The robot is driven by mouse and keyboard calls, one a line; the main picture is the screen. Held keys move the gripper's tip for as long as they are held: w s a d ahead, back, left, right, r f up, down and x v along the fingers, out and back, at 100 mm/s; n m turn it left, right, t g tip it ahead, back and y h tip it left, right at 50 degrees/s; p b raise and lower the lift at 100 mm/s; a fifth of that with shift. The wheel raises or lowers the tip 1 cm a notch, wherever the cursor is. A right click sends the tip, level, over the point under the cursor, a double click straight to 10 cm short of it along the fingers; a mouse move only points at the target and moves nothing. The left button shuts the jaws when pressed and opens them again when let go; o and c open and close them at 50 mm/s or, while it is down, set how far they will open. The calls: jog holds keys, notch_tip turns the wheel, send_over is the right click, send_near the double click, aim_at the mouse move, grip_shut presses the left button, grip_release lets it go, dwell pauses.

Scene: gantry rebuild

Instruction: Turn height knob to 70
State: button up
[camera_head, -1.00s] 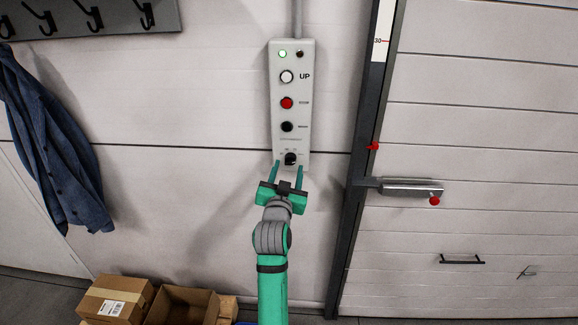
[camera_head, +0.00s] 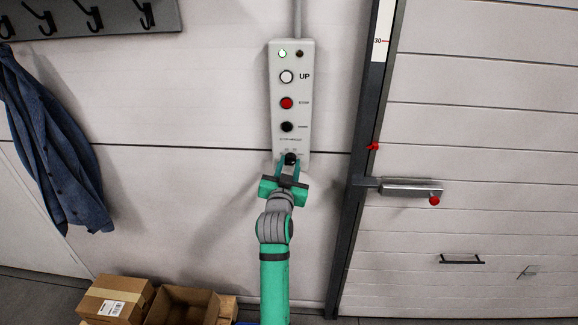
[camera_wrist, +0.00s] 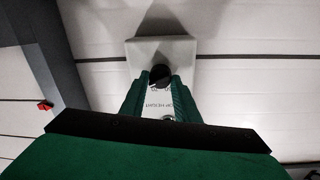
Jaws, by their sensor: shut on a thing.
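The height knob (camera_head: 291,158) is a small black round knob at the bottom of a grey control box (camera_head: 306,130) on the wall. My gripper (camera_head: 288,169) is at the box's lower end, its two green fingers shut on the knob from either side. In the wrist view, the knob (camera_wrist: 160,76) sits between the fingertips (camera_wrist: 160,84). The knob's scale is too small to read, and its pointer cannot be made out.
Above the knob are a black button (camera_head: 287,127), a red stop button (camera_head: 287,103), a white UP button (camera_head: 287,77) and a lit green lamp (camera_head: 283,53). A panelled door (camera_head: 480,130) with a latch (camera_head: 410,187) is at the right. Cardboard boxes (camera_head: 115,298) lie at lower left.

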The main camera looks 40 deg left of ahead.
jog(key=shift+n, duration=0.3)
jog(key=n, duration=0.3)
jog(key=shift+f+n, duration=0.1)
jog(key=shift+n, duration=0.2)
jog(key=shift+n+y, duration=0.3)
jog(key=shift+n, duration=2)
jog(key=o, duration=1)
jog(key=shift+o, duration=0.2)
